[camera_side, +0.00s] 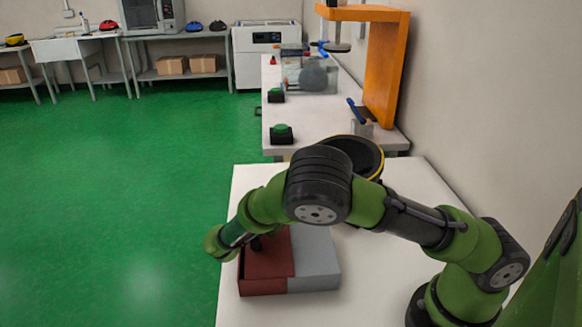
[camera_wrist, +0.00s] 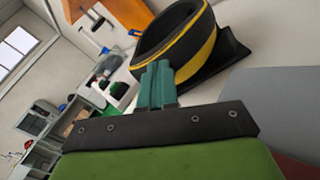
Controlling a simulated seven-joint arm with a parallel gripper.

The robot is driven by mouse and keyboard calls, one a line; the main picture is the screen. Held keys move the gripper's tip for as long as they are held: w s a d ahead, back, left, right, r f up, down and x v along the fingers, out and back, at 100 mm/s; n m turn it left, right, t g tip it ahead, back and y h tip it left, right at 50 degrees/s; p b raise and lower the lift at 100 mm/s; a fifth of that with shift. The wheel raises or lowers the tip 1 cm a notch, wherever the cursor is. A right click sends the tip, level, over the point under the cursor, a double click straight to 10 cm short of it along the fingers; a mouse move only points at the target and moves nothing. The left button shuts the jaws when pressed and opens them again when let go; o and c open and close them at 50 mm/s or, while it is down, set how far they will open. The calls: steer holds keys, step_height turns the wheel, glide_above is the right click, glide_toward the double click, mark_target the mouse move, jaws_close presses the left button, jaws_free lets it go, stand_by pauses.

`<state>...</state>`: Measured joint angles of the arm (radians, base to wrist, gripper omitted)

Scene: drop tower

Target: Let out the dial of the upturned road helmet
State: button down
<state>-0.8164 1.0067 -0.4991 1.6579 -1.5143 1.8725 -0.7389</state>
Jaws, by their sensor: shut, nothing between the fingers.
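The upturned road helmet (camera_side: 372,150) is black with a yellow band and sits on the near white table, partly hidden behind my arm in the side view. In the wrist view the helmet (camera_wrist: 204,42) stands open side up beyond my fingertips, on a flat black base (camera_wrist: 232,48). I cannot make out its dial in either view. My gripper (camera_wrist: 158,72) shows teal fingers that are together and empty. The fingertips overlap the helmet's near side in the wrist view, and I cannot tell any touch. In the side view the fingers are not clear.
A two-part tray, red (camera_side: 265,286) and grey (camera_side: 315,284), lies at the near table's left edge under my forearm. The far table (camera_side: 325,125) holds green buttons (camera_side: 281,132), a clear box (camera_side: 308,78) and an orange tower (camera_side: 385,75). A wall stands at right.

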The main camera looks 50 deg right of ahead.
steer(key=shift+a, duration=0.9)
steer(key=w+d+n+g, duration=0.2)
steer(key=d+n, duration=0.5)
steer(key=n, duration=0.3)
steer(key=shift+w+f+n, duration=0.2)
steer(key=shift+n, duration=0.2)
stand_by(0.4)
steer(key=shift+f, duration=0.65)
stand_by(0.7)
steer(key=shift+w, duration=0.35)
stand_by(0.4)
steer(key=shift+w+f, duration=0.2)
steer(key=shift+f, duration=0.2)
